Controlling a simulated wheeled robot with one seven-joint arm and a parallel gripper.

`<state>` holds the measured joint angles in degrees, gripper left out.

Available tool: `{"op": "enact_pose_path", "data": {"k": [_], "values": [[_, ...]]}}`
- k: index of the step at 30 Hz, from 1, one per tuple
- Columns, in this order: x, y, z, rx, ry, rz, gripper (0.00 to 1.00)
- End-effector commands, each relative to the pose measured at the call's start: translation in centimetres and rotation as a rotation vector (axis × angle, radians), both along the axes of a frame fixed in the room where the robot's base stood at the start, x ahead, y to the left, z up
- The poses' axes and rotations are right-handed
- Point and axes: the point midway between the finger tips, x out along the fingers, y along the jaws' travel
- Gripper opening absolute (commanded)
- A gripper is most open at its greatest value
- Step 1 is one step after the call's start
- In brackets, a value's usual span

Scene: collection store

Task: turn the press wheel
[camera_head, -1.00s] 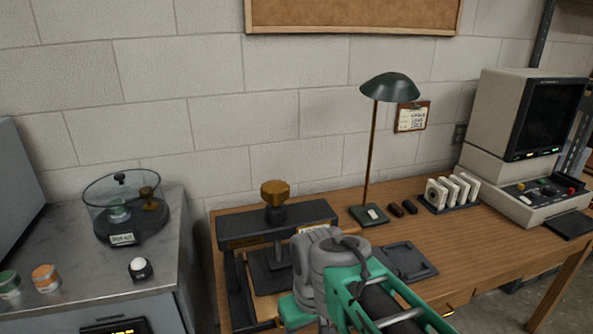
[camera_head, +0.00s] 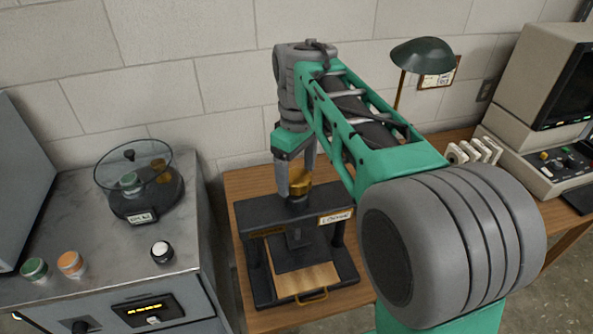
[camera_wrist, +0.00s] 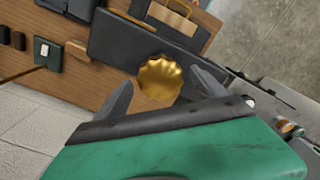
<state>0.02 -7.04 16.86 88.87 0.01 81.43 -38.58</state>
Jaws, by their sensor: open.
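The press wheel (camera_head: 299,182) is a brass, scalloped knob on top of the black press (camera_head: 262,212), which stands on the wooden desk. My gripper (camera_head: 296,188) points down over the wheel, with its fingers at about the wheel's height in the head view. In the wrist view, the wheel (camera_wrist: 160,81) lies between and slightly beyond my two open fingertips (camera_wrist: 163,82). The fingers are apart, with a visible gap to the wheel on both sides. Part of the wheel is hidden behind a finger in the head view.
A grey cabinet (camera_head: 90,262) with a glass-covered dish (camera_head: 135,185) stands on the left. A green lamp (camera_head: 423,54) and a computer terminal (camera_head: 550,80) are on the right of the desk (camera_head: 245,183). The wall is close behind the press.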

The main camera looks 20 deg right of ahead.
Motion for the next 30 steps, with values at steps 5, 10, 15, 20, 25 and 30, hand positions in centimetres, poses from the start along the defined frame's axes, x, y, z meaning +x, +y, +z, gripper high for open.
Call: {"op": "enact_pose_path", "data": {"k": [5, 10, 15, 20, 25, 30], "values": [[-0.01, -0.01, -0.70, 0.000, -0.001, -0.001, 0.81], [0.00, 0.00, -0.67, 0.000, -0.001, -0.001, 0.78], [0.00, 0.00, -0.65, 0.000, -0.002, -0.001, 0.64], [0.00, 0.00, -0.64, 0.000, -0.002, -0.001, 0.51], [0.00, 0.00, -0.63, 0.000, -0.002, -0.001, 0.37], [-0.01, 0.01, -0.62, 0.000, -0.002, -0.001, 0.23]]}}
